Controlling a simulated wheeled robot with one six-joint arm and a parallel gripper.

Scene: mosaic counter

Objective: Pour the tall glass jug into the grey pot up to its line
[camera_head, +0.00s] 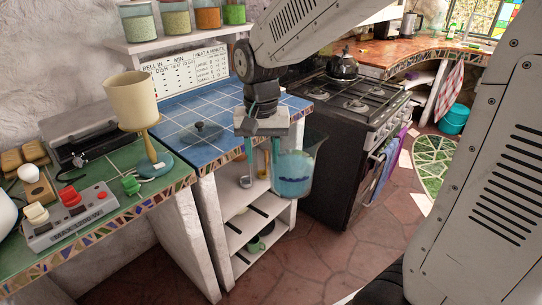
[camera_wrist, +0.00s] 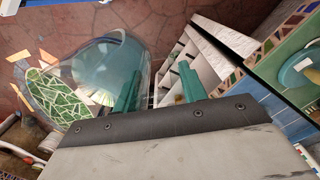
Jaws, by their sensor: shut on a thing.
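The tall glass jug (camera_head: 299,160) is clear, with blue liquid in its lower part. It hangs over the floor in front of the blue-tiled counter and the stove, roughly upright. My gripper (camera_head: 262,160) is shut on the jug at its left side; the exact grip is hard to see. In the wrist view the jug (camera_wrist: 105,62) shows beside the teal fingers of my gripper (camera_wrist: 158,85). I cannot make out a grey pot or its line in either view.
A dark lid-like disc (camera_head: 205,131) lies on the blue-tiled counter (camera_head: 185,106). The black stove (camera_head: 345,135) carries a black kettle (camera_head: 342,66). A cream-shaded lamp (camera_head: 132,102) and a button box (camera_head: 72,217) stand on the green counter at left. Open shelves (camera_head: 245,228) lie below.

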